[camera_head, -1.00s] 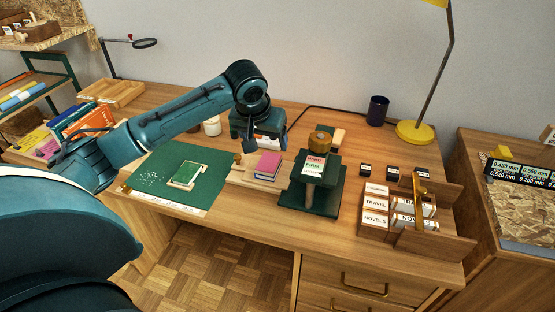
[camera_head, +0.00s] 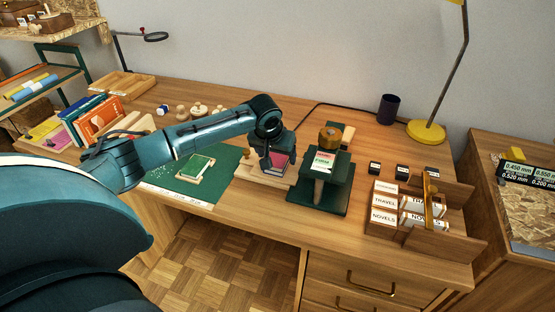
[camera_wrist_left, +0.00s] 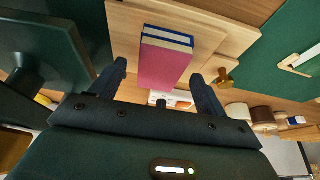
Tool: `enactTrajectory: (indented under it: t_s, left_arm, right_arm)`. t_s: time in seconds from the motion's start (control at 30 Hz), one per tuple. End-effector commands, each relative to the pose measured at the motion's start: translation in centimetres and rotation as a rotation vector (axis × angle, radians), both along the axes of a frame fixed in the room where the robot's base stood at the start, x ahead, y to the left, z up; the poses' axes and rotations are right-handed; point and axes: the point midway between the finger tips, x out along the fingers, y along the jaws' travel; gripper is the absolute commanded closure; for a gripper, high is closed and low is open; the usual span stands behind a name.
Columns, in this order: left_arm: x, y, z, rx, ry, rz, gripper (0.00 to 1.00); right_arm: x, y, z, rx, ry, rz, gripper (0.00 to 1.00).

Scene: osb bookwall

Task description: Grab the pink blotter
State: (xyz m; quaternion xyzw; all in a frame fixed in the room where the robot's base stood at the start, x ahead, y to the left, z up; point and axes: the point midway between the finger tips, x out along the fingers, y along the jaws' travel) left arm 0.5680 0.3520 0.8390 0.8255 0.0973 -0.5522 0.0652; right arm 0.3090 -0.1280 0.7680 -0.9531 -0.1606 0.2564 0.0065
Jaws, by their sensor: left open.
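A pink-topped flat block (camera_head: 275,169), the best match for the pink blotter, lies on a pale wooden board (camera_head: 248,178) near the desk's middle. It looks like a small book. The left wrist view shows its pink face (camera_wrist_left: 163,65) and its dark blue and white layered end. My left gripper (camera_head: 278,158) is over it in the head view, hiding part of it. In the left wrist view the open fingers (camera_wrist_left: 158,72) stand either side of the block, with gaps. I cannot tell the remaining height. My right gripper is out of view.
A dark green press (camera_head: 318,190) stands close to the right. A green mat (camera_head: 205,190) with a small green-topped block (camera_head: 195,168) lies to the left. A wooden label rack (camera_head: 384,200) and yellow lamp (camera_head: 426,132) are farther right.

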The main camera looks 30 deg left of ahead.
Motion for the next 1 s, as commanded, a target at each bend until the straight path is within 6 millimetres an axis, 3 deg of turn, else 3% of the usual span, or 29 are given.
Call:
enactTrajectory:
  t_s: [0.27,0.83,1.0]
  left_arm:
    - [0.17,0.07,-0.36,0.001,-0.001,0.000,0.25]
    - [0.16,0.08,-0.33,0.001,-0.001,0.000,0.71]
    - [0.15,0.08,-0.32,0.001,-0.001,0.000,0.73]
  right_arm:
    - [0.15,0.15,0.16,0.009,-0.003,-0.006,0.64]
    - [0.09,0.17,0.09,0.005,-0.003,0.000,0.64]
    - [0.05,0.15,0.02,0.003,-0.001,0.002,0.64]
